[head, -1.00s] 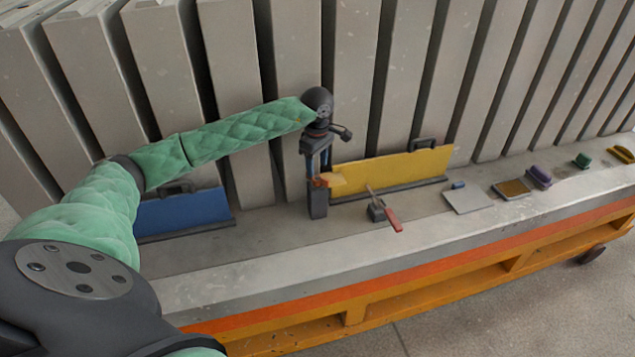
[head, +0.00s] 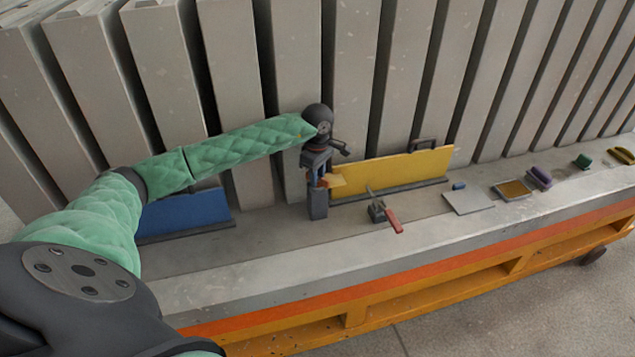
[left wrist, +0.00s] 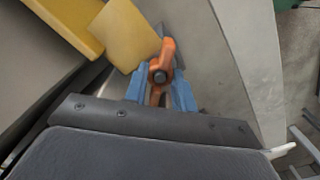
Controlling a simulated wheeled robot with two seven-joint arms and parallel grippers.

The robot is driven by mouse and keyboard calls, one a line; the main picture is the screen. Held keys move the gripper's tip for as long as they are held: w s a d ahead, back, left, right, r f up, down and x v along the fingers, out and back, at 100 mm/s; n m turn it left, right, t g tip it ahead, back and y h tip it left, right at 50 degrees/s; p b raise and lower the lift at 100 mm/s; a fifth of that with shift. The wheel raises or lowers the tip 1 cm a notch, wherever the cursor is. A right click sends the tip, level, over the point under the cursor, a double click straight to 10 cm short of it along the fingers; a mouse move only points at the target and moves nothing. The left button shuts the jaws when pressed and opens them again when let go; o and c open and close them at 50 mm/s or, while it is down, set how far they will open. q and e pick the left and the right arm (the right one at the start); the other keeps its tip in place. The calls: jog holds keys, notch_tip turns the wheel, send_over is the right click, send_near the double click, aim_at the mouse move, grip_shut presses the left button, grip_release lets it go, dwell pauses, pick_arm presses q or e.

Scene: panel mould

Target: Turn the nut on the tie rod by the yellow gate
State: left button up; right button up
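The nut (left wrist: 160,73) is an orange winged piece on the end of a tie rod in the left wrist view; in the head view only a little orange shows by the fingers. The yellow gate (head: 395,172) stands just right of it, with a yellowish block (left wrist: 124,36) beside the nut. My left gripper (head: 319,180) is lowered over the nut. In the left wrist view its blue fingers (left wrist: 160,92) stand either side of the nut's lower wing, looking open with a slight gap; contact is hard to tell. My right gripper is out of view.
A grey post (head: 318,206) stands under the gripper. A clamp with a red handle (head: 393,222) sits to its right, and a blue gate (head: 185,213) to its left. Grey upright panels (head: 290,60) rise close behind. The bench front (head: 260,270) is clear.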

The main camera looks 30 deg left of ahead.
pick_arm(q)
jog(key=shift+f+n+b, duration=0.15)
jog(key=shift+n+b, duration=0.3)
jog(key=shift+n, duration=1.25)
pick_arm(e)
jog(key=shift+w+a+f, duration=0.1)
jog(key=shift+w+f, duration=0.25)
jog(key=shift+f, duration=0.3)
pick_arm(q)
jog(key=shift+b, duration=0.3)
jog(key=shift+n+b, duration=0.35)
jog(key=shift+n, duration=1.35)
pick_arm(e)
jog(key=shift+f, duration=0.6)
